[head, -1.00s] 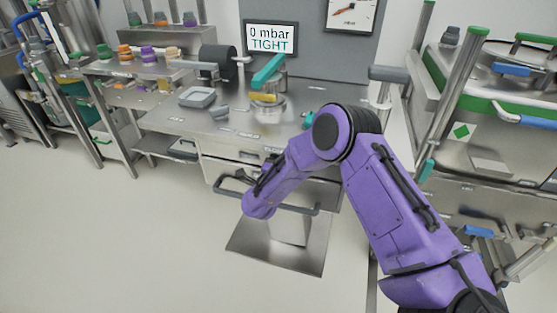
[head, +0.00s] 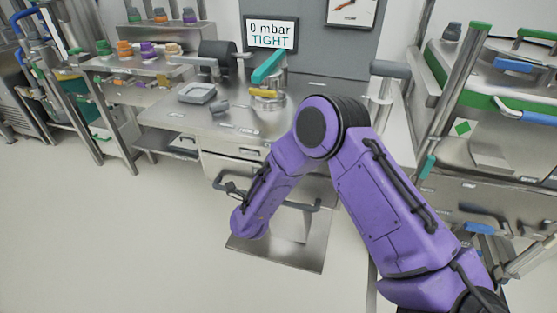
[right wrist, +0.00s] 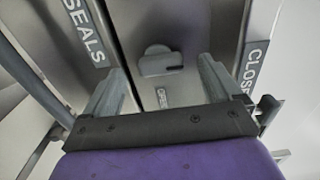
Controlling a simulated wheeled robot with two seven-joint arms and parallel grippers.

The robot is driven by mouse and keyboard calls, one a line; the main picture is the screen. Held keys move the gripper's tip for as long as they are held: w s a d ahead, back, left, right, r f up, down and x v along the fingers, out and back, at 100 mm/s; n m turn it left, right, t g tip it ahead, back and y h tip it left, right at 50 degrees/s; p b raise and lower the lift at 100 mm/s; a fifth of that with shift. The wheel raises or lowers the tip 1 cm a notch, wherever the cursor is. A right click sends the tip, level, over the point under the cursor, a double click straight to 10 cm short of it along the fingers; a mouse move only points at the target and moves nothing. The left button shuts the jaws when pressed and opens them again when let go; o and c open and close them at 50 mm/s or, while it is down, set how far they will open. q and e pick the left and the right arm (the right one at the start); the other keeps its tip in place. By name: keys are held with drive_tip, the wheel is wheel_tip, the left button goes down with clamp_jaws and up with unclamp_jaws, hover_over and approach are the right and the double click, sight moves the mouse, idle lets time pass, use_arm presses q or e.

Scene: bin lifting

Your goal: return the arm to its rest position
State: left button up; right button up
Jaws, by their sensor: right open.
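My right arm (head: 385,205), purple with black joints, comes in from the lower right in the head view. It bends at a black-banded elbow in front of the bench, and its forearm points down and left to a rounded purple end. My right gripper (right wrist: 160,80) shows in the right wrist view with two grey fingers spread wide apart and nothing between them. Beyond the fingers are metal surfaces with labels reading SEALS and CLOSE, and a small grey fitting (right wrist: 160,62). The gripper's fingers are not clear in the head view. My left gripper is not in view.
A steel bench (head: 220,125) with a drawer and grey handle stands behind the forearm. On it are a grey tray (head: 197,93) and a teal-handled device (head: 268,70). A screen (head: 270,34) reads 0 mbar TIGHT. Steel equipment (head: 490,130) stands right. The left floor is clear.

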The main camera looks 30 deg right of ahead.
drive_tip(key=v, duration=0.3)
drive_tip(key=shift+s, duration=0.1)
drive_tip(key=s+a+f+n+g+y+p, duration=0.2)
drive_tip(key=s+a+f+n+y, duration=0.1)
drive_tip(key=s+f+n+y, duration=1.05)
drive_tip(key=s+d+f+n+g+h+p, duration=0.1)
drive_tip(key=s+f+n+g, duration=0.1)
drive_tip(key=s, duration=0.8)
drive_tip(key=s+d+f+n+g+h+p, duration=0.2)
drive_tip(key=s+f+n+g, duration=0.1)
drive_tip(key=s, duration=0.7)
drive_tip(key=shift+d+n+g, duration=0.3)
drive_tip(key=shift+n+g, duration=0.4)
drive_tip(key=shift+n, duration=0.55)
